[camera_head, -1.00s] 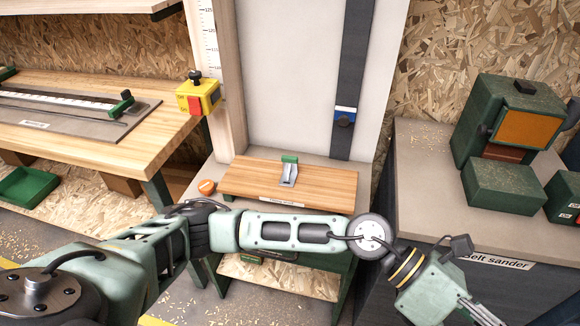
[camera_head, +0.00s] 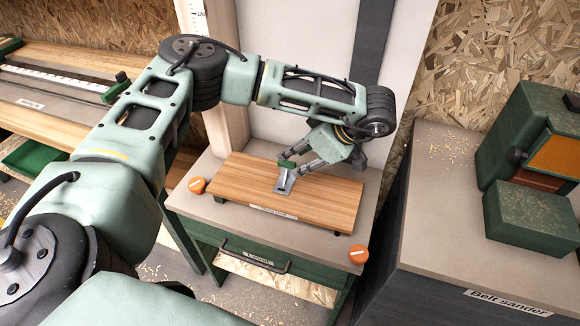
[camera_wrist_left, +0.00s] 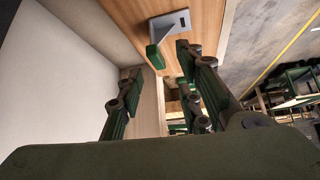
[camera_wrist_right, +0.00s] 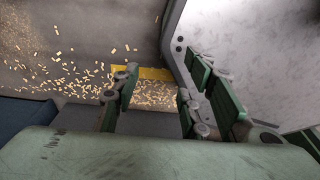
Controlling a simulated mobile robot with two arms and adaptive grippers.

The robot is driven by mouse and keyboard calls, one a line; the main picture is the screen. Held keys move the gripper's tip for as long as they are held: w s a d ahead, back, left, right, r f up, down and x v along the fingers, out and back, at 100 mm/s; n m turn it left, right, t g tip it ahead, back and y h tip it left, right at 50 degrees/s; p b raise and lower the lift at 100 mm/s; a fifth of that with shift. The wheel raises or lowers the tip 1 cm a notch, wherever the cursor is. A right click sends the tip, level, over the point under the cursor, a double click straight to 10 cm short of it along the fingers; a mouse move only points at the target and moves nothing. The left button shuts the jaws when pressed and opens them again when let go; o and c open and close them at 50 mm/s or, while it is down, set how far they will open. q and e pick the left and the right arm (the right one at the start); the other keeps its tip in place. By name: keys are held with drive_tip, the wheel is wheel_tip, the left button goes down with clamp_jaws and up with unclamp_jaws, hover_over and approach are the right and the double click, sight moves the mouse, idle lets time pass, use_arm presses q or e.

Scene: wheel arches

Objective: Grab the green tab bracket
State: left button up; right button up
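The green tab bracket is a small grey metal bracket with a green tab on top (camera_head: 284,181). It stands on the wooden board (camera_head: 235,185), and it also shows in the left wrist view (camera_wrist_left: 170,27). My left gripper (camera_head: 296,163) reaches in from the right of the bracket with its fingers spread. Its fingertips are close to the green tab; whether they touch it I cannot tell. In the left wrist view the tab lies ahead of the fingers, and nothing is between them. My right gripper shows only in the right wrist view (camera_wrist_right: 155,85), open and empty over the floor.
The belt sander bench (camera_head: 440,215) with green boxes (camera_head: 530,217) is at the right. Wood chips litter the floor.

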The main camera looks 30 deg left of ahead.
sight(290, 162)
use_arm(q)
drive_tip(key=p+x, duration=0.1)
drive_tip(key=x, duration=0.2)
drive_tip(key=shift+w+f, duration=0.1)
drive_tip(key=shift+f, duration=0.15)
drive_tip(key=shift+w+p+x, duration=0.25)
drive_tip(key=shift+p+x, duration=0.05)
drive_tip(key=shift+x, duration=0.8)
drive_tip(key=shift+s+f, duration=0.1)
drive_tip(key=shift+f, duration=0.25)
clamp_jaws()
use_arm(e)
drive_tip(key=shift+s+a+r, duration=0.1)
drive_tip(key=shift+s+r, duration=0.3)
drive_tip(key=shift+s, duration=0.25)
drive_tip(key=shift+s+a+r, duration=0.1)
drive_tip(key=shift+s+r, duration=0.3)
drive_tip(key=shift+s, duration=0.25)
